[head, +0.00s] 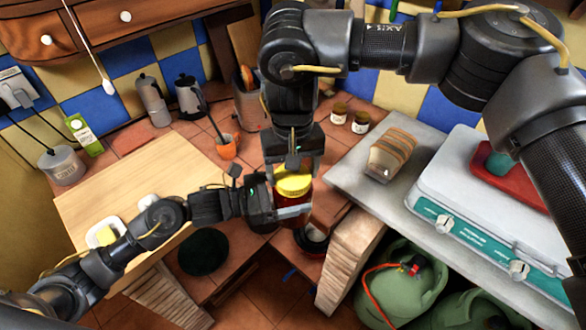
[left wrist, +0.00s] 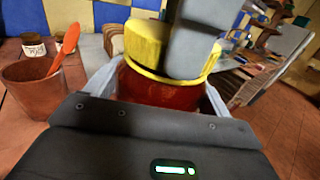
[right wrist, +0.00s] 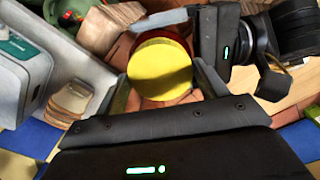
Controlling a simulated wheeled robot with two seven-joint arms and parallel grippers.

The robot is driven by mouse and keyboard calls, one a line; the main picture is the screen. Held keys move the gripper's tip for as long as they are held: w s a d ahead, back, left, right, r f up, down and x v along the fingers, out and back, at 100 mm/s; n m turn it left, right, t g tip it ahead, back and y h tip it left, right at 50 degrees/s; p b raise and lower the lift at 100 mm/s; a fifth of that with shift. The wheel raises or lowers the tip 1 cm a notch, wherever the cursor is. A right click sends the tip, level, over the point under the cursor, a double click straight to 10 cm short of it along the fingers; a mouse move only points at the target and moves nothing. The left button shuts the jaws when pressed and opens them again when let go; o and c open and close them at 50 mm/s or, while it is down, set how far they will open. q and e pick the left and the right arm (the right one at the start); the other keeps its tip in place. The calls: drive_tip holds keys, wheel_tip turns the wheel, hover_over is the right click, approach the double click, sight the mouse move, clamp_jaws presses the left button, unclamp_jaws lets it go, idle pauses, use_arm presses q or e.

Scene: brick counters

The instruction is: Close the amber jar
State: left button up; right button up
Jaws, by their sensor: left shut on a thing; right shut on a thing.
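The amber jar, with a red-amber body (head: 291,201), is held upright in the air between my two grippers, in front of the counter corner. Its yellow lid (head: 293,187) is on top. My left gripper (head: 288,210) comes from the left and is shut on the jar body, which also shows in the left wrist view (left wrist: 150,92). My right gripper (head: 299,172) comes from above and is shut on the lid. In the right wrist view the lid (right wrist: 160,72) lies between the fingers, with an amber rim behind it. I cannot tell whether the lid is fully seated.
A wooden board (head: 130,185) lies at left. A terracotta pot (head: 226,147) and two small jars (head: 350,117) stand behind. Wrapped bread (head: 391,153) and a camping stove (head: 475,200) are on the right counter. Green gas bottles (head: 400,285) stand below.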

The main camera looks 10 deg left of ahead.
drive_tip(key=o, duration=0.9)
drive_tip(key=shift+o, duration=0.2)
drive_tip(key=shift+r, duration=0.15)
drive_tip(key=shift+r, duration=2.15)
drive_tip(key=shift+c, duration=0.3)
